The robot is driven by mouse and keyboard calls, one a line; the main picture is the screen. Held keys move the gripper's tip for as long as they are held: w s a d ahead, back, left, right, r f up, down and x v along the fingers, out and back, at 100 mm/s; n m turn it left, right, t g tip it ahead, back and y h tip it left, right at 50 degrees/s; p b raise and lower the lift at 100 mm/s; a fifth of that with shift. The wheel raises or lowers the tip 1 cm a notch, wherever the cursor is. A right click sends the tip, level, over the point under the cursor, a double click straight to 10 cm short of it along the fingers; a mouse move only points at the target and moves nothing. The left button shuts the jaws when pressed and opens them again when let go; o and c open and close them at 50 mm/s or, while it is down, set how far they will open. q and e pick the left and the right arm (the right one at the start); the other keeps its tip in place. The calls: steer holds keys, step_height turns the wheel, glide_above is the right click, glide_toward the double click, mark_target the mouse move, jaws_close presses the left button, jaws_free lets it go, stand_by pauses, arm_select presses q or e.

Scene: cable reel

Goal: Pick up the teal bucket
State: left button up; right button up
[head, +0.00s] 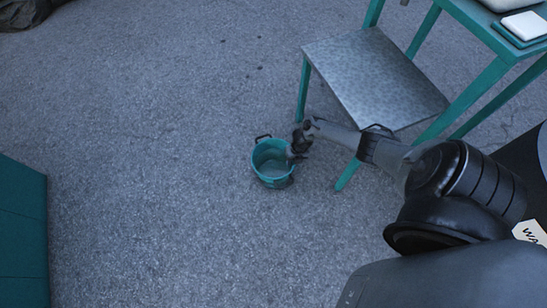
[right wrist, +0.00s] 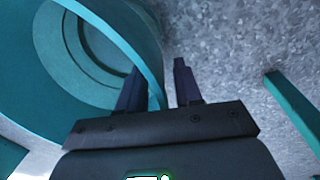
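The teal bucket (head: 270,163) stands upright on the grey floor, looks empty inside, and has dark handles at its rim. It also fills the left of the right wrist view (right wrist: 62,60). My right gripper (head: 294,153) is at the bucket's right rim. In the right wrist view, the two dark fingers of the right gripper (right wrist: 158,85) are apart, with the bucket's wall running between them. One finger is on the inner side and the other outside, with a gap showing between the outer finger and the wall. My left gripper is not in view.
A teal-framed stand with a grey metal shelf (head: 375,80) is close to the right of the bucket, with one leg near my right arm. A teal cabinet (head: 22,235) is at the left edge. The floor left of the bucket is clear.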

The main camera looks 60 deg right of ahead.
jaws_close()
stand_by(1.3)
